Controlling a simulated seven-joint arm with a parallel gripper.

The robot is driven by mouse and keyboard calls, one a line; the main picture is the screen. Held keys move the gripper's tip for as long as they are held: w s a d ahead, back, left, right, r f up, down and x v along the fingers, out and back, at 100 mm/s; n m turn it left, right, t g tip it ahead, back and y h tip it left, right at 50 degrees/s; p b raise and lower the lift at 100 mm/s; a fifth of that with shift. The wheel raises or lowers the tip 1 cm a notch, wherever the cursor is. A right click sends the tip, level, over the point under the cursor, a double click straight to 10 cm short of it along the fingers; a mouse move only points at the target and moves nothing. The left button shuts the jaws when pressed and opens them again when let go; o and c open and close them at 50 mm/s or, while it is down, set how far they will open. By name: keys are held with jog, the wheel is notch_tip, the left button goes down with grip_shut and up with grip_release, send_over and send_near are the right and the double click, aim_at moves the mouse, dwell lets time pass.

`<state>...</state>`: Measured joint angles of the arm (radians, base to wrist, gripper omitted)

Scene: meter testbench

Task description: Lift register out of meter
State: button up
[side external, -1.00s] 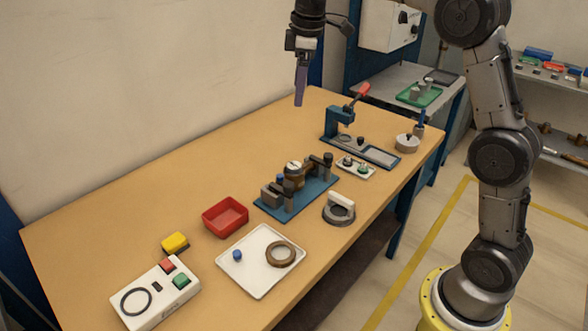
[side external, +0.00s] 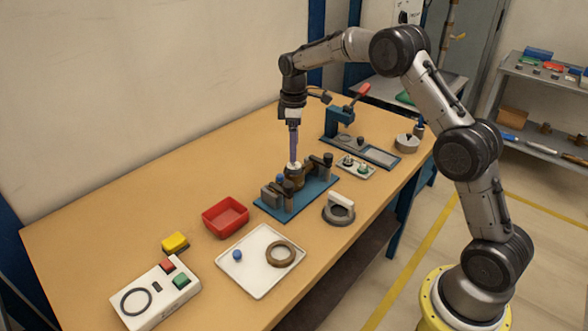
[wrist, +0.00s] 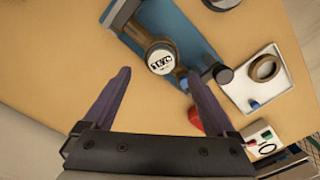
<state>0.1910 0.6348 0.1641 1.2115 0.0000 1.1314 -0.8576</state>
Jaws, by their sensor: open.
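The register (side external: 294,168) is a small round part with a white face and dark digits, seated in the brass meter body (side external: 295,180). The meter sits in a clamp fixture on a blue base plate (side external: 316,198). In the wrist view the register (wrist: 161,60) shows its face upward, ahead of the fingertips. My gripper (side external: 294,158) points straight down just above the register. In the wrist view its purple fingers (wrist: 160,78) are spread wide and empty, one on each side of the register.
A red bin (side external: 225,216) and a white tray (side external: 244,278) with a brown ring (side external: 281,253) and blue cap stand toward the front. A blue press (side external: 340,125) stands behind.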

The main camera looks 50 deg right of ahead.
aim_at(294, 165)
jog(key=shift+s+a+f, duration=0.1)
jog(key=shift+f, duration=2.65)
jog(key=shift+c, duration=0.2)
grip_shut()
